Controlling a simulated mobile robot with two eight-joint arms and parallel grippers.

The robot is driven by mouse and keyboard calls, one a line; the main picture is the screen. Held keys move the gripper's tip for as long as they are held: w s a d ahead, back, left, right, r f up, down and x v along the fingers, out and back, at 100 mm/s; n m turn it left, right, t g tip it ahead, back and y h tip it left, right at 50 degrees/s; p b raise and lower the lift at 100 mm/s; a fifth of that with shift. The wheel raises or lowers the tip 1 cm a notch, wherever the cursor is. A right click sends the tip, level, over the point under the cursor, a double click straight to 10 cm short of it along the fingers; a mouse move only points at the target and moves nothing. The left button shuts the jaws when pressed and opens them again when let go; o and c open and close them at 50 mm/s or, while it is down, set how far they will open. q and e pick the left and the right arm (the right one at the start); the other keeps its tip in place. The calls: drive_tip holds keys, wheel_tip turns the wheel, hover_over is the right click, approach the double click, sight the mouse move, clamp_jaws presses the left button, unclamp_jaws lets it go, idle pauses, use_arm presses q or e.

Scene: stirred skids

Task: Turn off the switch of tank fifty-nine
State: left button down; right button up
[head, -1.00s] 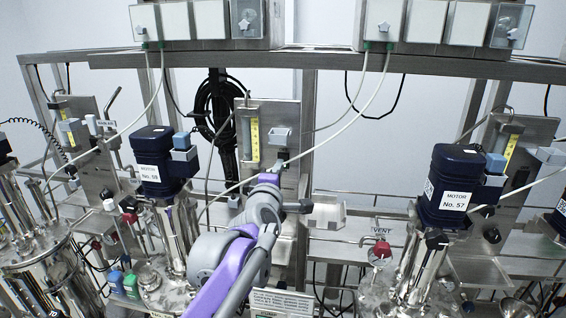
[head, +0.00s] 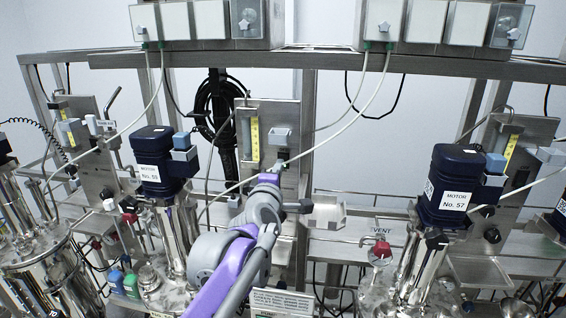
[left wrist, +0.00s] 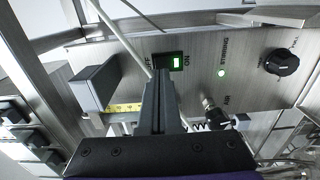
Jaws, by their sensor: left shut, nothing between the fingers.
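My right gripper is not in view.
A black knob (left wrist: 282,62) is right of the lamp and a grey box (left wrist: 94,87) juts out left of the switch. A motor marked No. 57 (head: 453,177) stands at the right. Cables hang from white boxes (head: 208,20) above.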

sight(283, 156)
use_arm(q)
drive_tip(key=shift+w+r, duration=0.1)
drive_tip(key=shift+w, duration=0.05)
drive_tip(key=shift+w+d+p, duration=0.2)
drive_tip(key=shift+w+p, duration=0.15)
drive_tip(key=shift+w, duration=0.4)
drive_tip(key=shift+r, duration=0.1)
idle(1.0)
drive_tip(key=shift+w, duration=0.1)
idle(0.3)
drive_tip(key=shift+w+d+p, duration=0.1)
drive_tip(key=shift+w+p, duration=0.3)
drive_tip(key=shift+w, duration=0.15)
drive_tip(key=shift+s, duration=0.7)
